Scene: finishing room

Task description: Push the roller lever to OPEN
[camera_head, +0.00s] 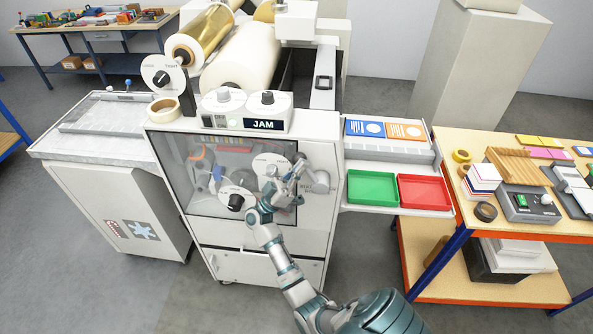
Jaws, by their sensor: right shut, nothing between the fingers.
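The machine (325,215) stands upright in the middle, with a dark clear window (212,208) on its front. Behind the window are a white dial (268,163) and a white dial with a black knob (236,200). My right gripper (296,168) is shut and empty at the right edge of the window, beside a rounded grey fitting (318,182) on the front panel. I cannot tell whether that fitting is the roller lever, or whether my fingers touch it. Its lettering is too small to read and partly hidden by my gripper. My left gripper is not in view.
A display reading JAM (264,124) sits on top of the machine, near a tape roll (164,107). A green tray (372,188) and a red tray (423,191) lie on the right side shelf. A loaded workbench (470,143) stands farther right. Open floor lies in front.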

